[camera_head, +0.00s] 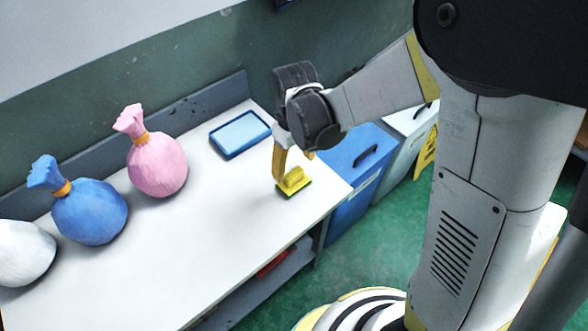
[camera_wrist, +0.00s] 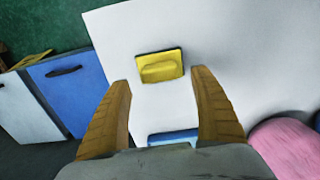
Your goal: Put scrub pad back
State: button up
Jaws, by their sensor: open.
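The scrub pad (camera_head: 293,182) is yellow with a raised handle and a dark underside. It lies on the white table top near its right end. In the wrist view the scrub pad (camera_wrist: 160,66) sits just beyond the fingertips, midway between them. My gripper (camera_head: 279,176) points down close beside the pad in the head view. In the wrist view my gripper (camera_wrist: 162,78) is open with nothing between its fingers. A blue-rimmed tray (camera_head: 240,134) with a light blue inside lies toward the back of the table. Its edge shows low in the wrist view (camera_wrist: 172,138).
A pink bag (camera_head: 157,165), a blue bag (camera_head: 92,211) and a white bag (camera_head: 25,253) stand on the white table (camera_head: 200,235) at left. A blue bin (camera_head: 350,195) and a paler bin (camera_head: 403,130) stand right of the table. The table's front middle is clear.

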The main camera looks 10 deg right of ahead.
aim_at(294, 173)
notch_tip(294, 173, up, 6)
jog(key=p, duration=0.2)
jog(key=s+d+r+m+t, duration=0.6)
jog(key=s+d+r, duration=0.4)
jog(key=d+r, duration=0.3)
jog(key=shift+s+d+m+t, duration=0.25)
jog(key=shift+s+m+t, duration=0.15)
jog(key=shift+t, duration=0.2)
jog(key=shift+f+b, duration=0.5)
jog(key=shift+b, duration=0.1)
